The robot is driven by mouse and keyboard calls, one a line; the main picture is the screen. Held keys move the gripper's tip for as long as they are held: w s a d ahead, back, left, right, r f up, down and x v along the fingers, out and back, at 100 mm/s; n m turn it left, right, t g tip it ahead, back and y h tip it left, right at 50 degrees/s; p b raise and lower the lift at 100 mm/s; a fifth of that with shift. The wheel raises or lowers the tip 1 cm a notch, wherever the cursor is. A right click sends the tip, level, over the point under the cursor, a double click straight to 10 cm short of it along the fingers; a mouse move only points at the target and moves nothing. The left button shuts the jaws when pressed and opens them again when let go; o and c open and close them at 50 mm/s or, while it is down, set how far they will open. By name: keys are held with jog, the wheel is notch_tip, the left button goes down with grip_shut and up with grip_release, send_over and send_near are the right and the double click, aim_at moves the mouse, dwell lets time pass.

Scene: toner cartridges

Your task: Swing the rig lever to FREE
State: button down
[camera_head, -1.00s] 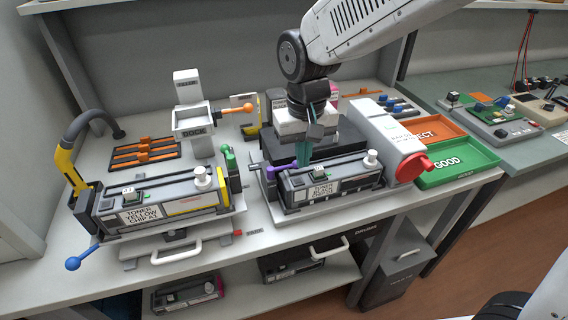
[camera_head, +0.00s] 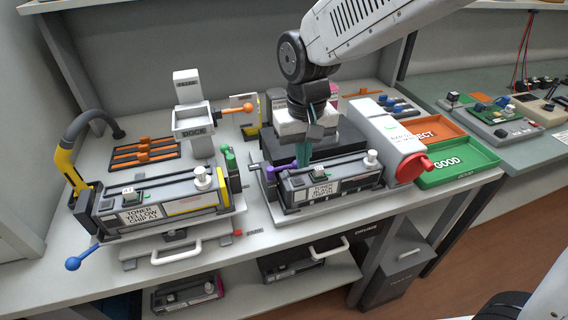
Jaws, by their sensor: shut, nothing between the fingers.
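The cartridge sits in a grey cradle on the bench. A lever with a purple knob (camera_head: 270,169) is at the cradle's left end, just left of my fingers; I cannot tell whether they touch it. Other levers have a blue knob (camera_head: 73,264) at the front left and an orange knob (camera_head: 248,107) by the dock stand. No FREE label is readable, so I cannot tell which is the rig lever.
The toner yellow cartridge (camera_head: 160,204) sits in a cradle at left, with a green-knobbed post (camera_head: 230,157) at its right end. A white unit with a red knob (camera_head: 413,167) stands right of the black cartridge. Beyond it are a green GOOD tray (camera_head: 480,153) and an orange tray (camera_head: 447,129).

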jog(key=shift+f, duration=0.15)
jog(key=shift+f, duration=0.6)
jog(key=shift+w, duration=0.25)
